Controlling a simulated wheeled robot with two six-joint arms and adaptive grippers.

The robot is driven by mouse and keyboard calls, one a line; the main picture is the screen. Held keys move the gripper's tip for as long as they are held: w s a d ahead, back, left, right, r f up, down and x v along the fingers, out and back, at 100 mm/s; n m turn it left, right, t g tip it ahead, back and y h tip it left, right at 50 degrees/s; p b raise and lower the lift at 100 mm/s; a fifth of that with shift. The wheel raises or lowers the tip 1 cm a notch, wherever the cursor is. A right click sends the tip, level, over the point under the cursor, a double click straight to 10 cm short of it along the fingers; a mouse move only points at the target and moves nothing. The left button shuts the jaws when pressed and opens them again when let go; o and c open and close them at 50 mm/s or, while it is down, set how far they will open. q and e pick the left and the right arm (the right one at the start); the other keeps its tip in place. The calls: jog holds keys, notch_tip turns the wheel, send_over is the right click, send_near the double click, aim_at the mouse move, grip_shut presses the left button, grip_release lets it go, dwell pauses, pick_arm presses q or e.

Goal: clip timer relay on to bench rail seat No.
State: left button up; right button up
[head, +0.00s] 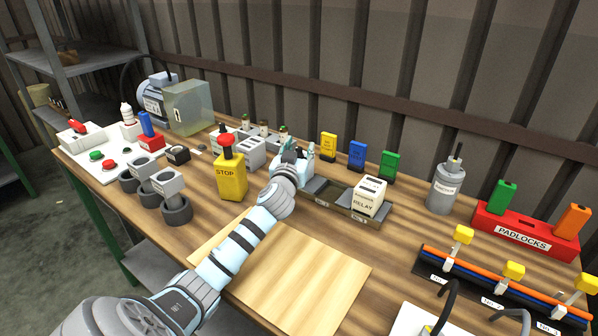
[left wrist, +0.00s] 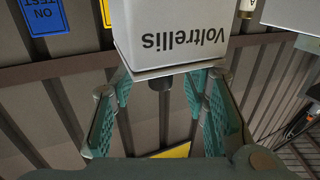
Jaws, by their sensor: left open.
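A white block marked RELAY (head: 369,196) stands upright at the right end of the dark bench rail (head: 325,198). The rail's left part is bare. My left gripper (head: 296,158) is at the rail's far left end, left of that block. In the left wrist view its fingers (left wrist: 160,84) are open, with a white box lettered "Voltrellis" (left wrist: 180,35) at their tips. The lettering is upside down there. I cannot tell whether the fingers touch the box. In the head view the gripper mostly hides what is at its tips. My right gripper is out of view.
A yellow STOP button box (head: 231,178) stands left of the gripper. Yellow, blue and green tags (head: 357,156) stand behind the rail. A grey cylinder (head: 444,188) and red PADLOCKS rack (head: 525,232) are to the right. The pale board (head: 290,275) in front is clear.

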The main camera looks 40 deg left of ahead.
pick_arm(q)
grip_shut()
jog(key=shift+r, duration=0.15)
dwell(0.4)
